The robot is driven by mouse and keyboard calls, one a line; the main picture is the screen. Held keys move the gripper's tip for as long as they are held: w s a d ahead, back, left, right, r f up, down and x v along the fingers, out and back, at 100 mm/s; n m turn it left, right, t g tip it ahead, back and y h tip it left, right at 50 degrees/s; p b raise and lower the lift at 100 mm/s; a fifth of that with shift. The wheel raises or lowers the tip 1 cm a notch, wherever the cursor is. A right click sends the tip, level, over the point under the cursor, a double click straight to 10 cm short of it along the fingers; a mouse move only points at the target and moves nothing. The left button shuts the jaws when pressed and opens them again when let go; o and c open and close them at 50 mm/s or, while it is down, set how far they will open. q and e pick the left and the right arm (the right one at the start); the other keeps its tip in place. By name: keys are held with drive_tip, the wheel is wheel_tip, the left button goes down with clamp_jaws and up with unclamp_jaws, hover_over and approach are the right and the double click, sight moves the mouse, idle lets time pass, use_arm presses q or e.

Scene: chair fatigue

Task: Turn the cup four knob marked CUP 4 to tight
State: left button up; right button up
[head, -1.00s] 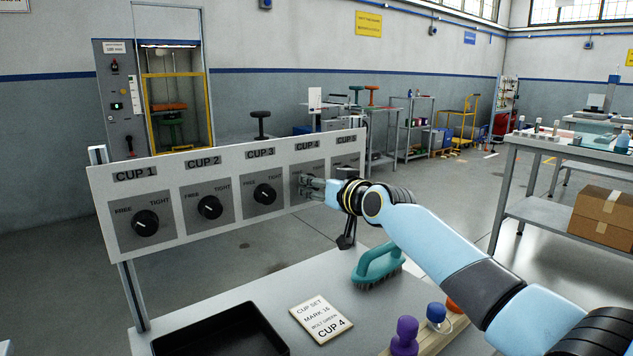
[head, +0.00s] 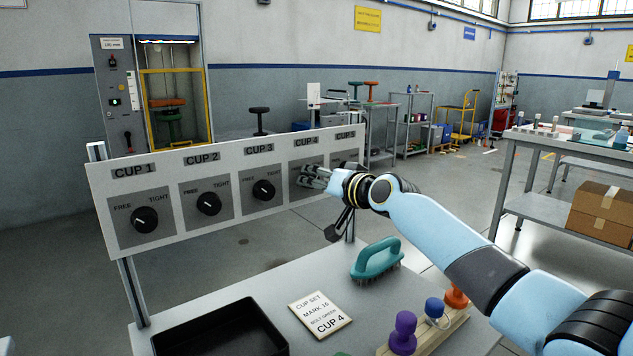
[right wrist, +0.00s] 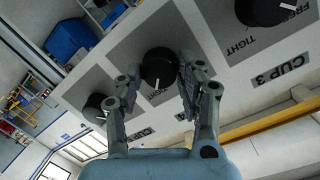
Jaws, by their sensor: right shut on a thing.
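The white panel (head: 231,228) carries a row of black knobs marked CUP 1 to CUP 5. The CUP 4 knob (right wrist: 159,68) sits between my right gripper's fingers in the right wrist view. My right gripper (head: 310,177) is shut on it, and it also shows in the right wrist view (right wrist: 157,88). The knob's white pointer line aims down in that view, roughly toward its label side. Its FREE and TIGHT words are hidden by the fingers. In the head view the gripper covers the knob. My left gripper is not in view.
The CUP 3 knob (head: 263,190) and CUP 5 knob (right wrist: 95,106) flank it closely. Below are a card reading CUP 4 (head: 320,314), a teal brush (head: 376,260), a black tray (head: 220,330) and a wooden board with a purple peg (head: 403,333).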

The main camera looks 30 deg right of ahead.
drive_tip(key=o, duration=1.2)
drive_tip(key=shift+c, duration=0.2)
drive_tip(key=shift+s, duration=0.15)
drive_tip(key=v, duration=1.1)
drive_tip(key=shift+s, duration=0.35)
